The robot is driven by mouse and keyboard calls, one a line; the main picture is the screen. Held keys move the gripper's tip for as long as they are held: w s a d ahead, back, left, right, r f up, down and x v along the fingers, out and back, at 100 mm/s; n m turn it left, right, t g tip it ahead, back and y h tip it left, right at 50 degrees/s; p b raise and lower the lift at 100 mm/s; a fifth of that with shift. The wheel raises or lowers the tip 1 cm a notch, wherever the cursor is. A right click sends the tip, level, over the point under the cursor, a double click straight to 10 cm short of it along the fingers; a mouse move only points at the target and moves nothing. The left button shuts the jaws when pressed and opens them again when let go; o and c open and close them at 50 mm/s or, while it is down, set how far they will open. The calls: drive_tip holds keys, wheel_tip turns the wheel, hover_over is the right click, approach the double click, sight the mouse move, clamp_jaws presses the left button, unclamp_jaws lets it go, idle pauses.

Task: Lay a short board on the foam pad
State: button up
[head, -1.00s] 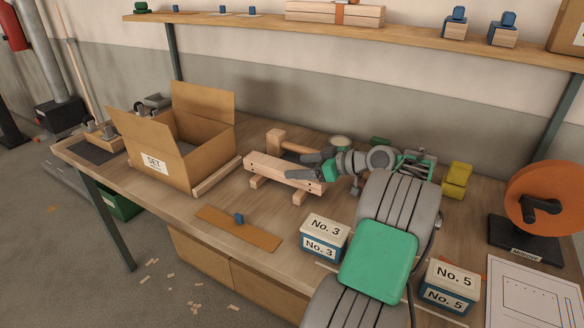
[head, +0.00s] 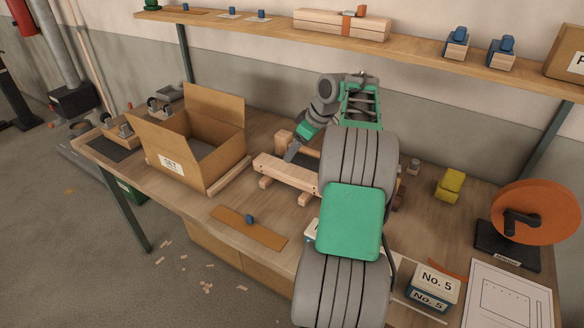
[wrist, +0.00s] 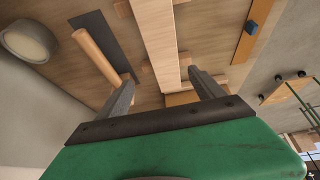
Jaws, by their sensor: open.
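My gripper (head: 292,156) is open and empty, pointing down over the back of a pale wooden board (head: 272,170) resting on short cross blocks. In the wrist view the fingertips (wrist: 161,76) are on either side of this board (wrist: 158,35), apart from it as far as I can tell. A dark flat strip (wrist: 97,32), perhaps the foam pad, lies beside it, partly under a mallet handle (wrist: 95,50). Another dark pad (head: 103,150) lies at the bench's left end. A brown flat board (head: 265,234) with a blue knob lies near the front edge; it also shows in the wrist view (wrist: 241,48).
An open cardboard box (head: 185,172) stands left of the pale board. The mallet head (head: 283,141) is behind it. A No. 5 box (head: 432,283), yellow block (head: 450,185) and orange disc (head: 538,210) are at right. A shelf (head: 400,40) runs above. My arm hides the bench's middle.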

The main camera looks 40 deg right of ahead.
sight(291, 170)
drive_tip(key=shift+s+a+f+g, duration=0.25)
drive_tip(key=shift+s+f+g, duration=0.25)
drive_tip(key=shift+f, duration=0.4)
drive_tip(key=x, duration=0.6)
drive_tip(key=shift+w+f, duration=0.1)
drive_tip(key=shift+f, duration=0.25)
drive_tip(key=c, duration=1.5)
drive_tip(key=shift+r, duration=0.1)
clamp_jaws()
drive_tip(key=shift+r, duration=0.1)
